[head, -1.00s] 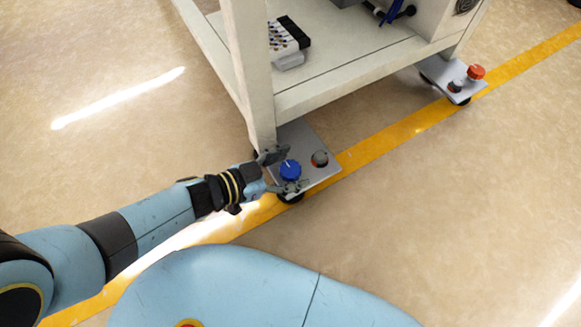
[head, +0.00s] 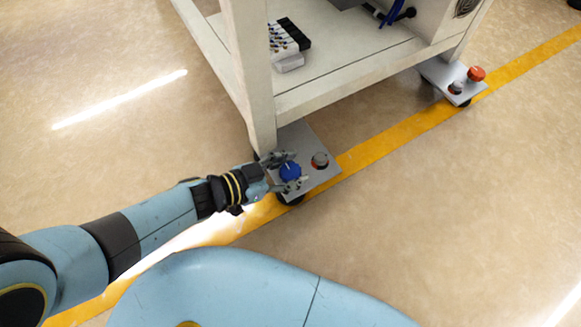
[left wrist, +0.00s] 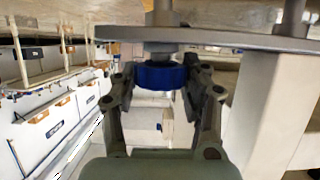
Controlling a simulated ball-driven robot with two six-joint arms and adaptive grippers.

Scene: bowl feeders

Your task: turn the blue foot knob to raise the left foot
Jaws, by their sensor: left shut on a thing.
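The blue foot knob (head: 290,171) stands on the grey foot plate (head: 324,176) at the near corner of the cart, with a pale pointer line on its top. My left gripper (head: 289,173) has a finger on each side of the knob and is shut on it. In the left wrist view the blue knob (left wrist: 160,75) sits between the two fingers (left wrist: 158,82), just under the plate (left wrist: 215,38). My right gripper is in neither view.
The cart leg (head: 250,80) rises close behind the gripper. Another foot plate with an orange-red knob (head: 476,73) is at the upper right. A yellow floor line (head: 400,132) crosses open floor.

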